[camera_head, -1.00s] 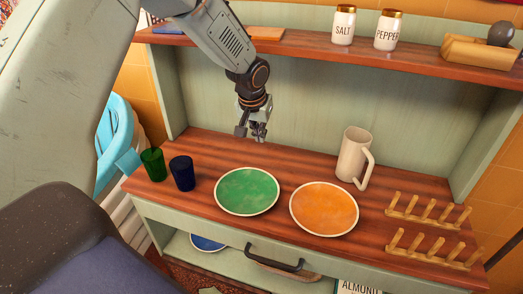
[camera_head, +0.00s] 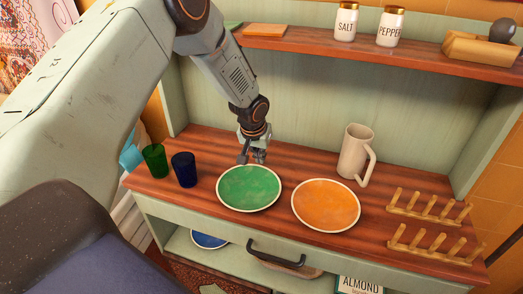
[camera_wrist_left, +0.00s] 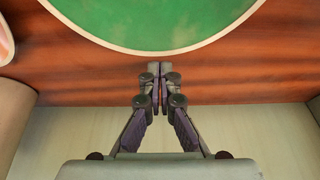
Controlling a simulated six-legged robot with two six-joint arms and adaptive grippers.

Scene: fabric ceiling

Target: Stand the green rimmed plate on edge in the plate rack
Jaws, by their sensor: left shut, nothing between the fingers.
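The green rimmed plate (camera_head: 249,187) lies flat on the wooden counter, with a pale rim. It also shows at the top of the left wrist view (camera_wrist_left: 160,18), cut off by the frame. My left gripper (camera_head: 254,160) is just behind the plate's far edge, above the counter. In the left wrist view its fingers (camera_wrist_left: 160,72) are closed together, empty and apart from the rim. The wooden plate rack (camera_head: 432,225) stands at the right end of the counter, two rows of upright pegs, with no plate in it. My right gripper is not in view.
An orange plate (camera_head: 326,205) lies just right of the green one. A beige mug (camera_head: 354,153) stands behind it. Green (camera_head: 155,160) and dark blue (camera_head: 184,169) cups stand at left. A shelf (camera_head: 300,46) with salt and pepper jars overhangs the back.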

